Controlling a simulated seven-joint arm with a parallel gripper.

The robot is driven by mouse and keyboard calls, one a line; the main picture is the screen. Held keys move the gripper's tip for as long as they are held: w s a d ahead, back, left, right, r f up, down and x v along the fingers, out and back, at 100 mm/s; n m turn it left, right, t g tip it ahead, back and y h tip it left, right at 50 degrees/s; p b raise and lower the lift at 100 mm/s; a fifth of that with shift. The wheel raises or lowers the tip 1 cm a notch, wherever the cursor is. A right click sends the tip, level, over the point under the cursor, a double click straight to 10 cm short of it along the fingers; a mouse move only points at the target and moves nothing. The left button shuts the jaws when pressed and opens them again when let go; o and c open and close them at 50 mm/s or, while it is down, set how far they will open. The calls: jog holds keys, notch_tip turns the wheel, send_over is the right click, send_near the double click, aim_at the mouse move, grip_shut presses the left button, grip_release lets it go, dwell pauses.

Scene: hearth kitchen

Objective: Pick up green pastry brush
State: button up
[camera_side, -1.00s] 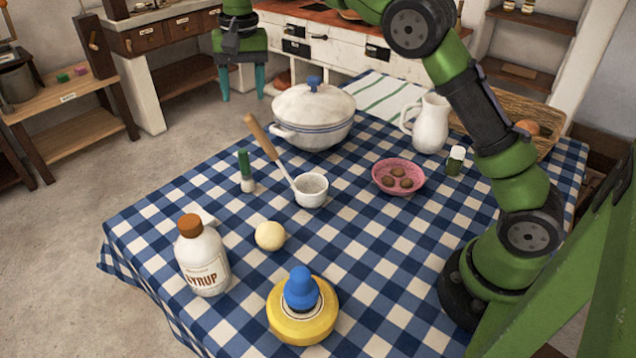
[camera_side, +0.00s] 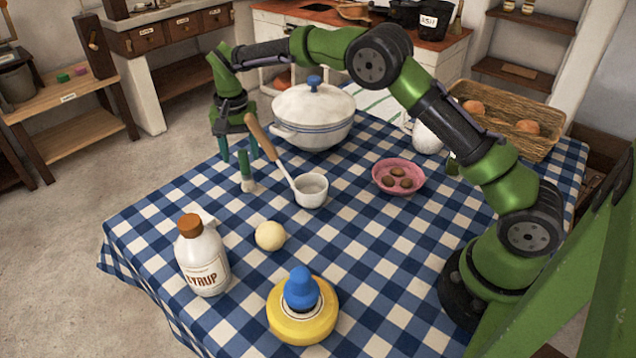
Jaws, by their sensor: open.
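The green pastry brush (camera_side: 246,172) stands upright on the checked cloth, green handle up and pale bristle end down. It is left of a white cup-shaped ladle (camera_side: 312,190) with a wooden handle. My gripper (camera_side: 239,154) is open and empty, pointing down.
The ladle's slanted handle (camera_side: 262,137) rises close by on the right of my gripper. A lidded white pot (camera_side: 313,115) stands behind. A syrup bottle (camera_side: 203,258), a pale ball (camera_side: 270,236) and a pink bowl (camera_side: 398,176) stand around.

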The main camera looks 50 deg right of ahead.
aim_at(245, 167)
jog(key=shift+d+f, duration=0.15)
jog(key=shift+f, duration=1.2)
jog(key=shift+d+f, duration=0.1)
jog(key=shift+f, duration=1.25)
grip_shut()
